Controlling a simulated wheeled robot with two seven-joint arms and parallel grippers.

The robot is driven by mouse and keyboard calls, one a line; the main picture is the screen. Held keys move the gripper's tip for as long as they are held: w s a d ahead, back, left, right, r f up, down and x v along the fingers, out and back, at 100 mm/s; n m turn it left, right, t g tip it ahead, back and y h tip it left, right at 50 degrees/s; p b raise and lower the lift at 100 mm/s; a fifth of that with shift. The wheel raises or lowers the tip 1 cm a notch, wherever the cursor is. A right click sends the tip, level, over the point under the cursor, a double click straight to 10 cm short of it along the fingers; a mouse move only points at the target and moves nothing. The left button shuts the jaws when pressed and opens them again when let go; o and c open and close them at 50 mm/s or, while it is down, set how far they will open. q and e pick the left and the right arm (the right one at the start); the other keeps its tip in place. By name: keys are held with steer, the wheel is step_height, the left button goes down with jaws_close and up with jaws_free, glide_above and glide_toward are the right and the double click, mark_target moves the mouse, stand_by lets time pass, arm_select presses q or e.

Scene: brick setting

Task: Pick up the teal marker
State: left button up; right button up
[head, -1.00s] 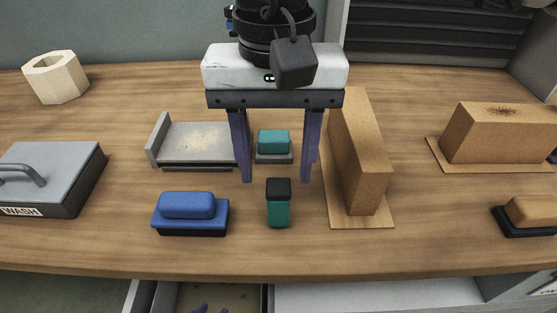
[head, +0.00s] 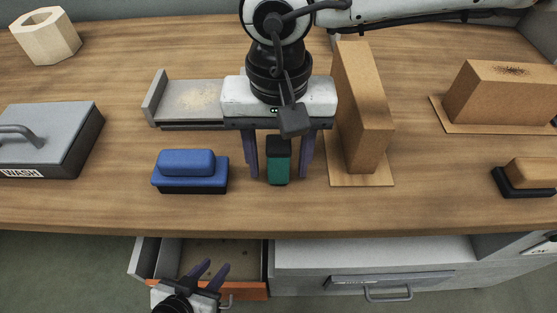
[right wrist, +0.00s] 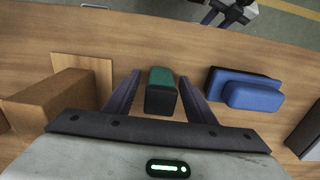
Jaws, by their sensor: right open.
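The teal marker (head: 278,170) is a short, thick teal block with a black cap, lying on the wooden table. It also shows in the right wrist view (right wrist: 161,78), black end toward the gripper. My right gripper (head: 279,177) is open, with one finger on each side of the marker. In the right wrist view its fingers (right wrist: 159,73) flank the marker with a visible gap on both sides. My left gripper (head: 215,265) is open and empty, low in front of the table by the open drawer.
A blue eraser-like block (head: 187,172) lies close left of the marker. A tall cardboard-brown block (head: 362,110) on a thin base stands close right. A grey tray (head: 165,100) is behind left; a grey WASH box (head: 45,140) is far left. An open drawer (head: 225,255) juts out below.

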steer(key=c, duration=1.2)
steer(key=shift+o, duration=0.2)
steer(key=shift+r, duration=0.1)
step_height(320, 180, up, 10)
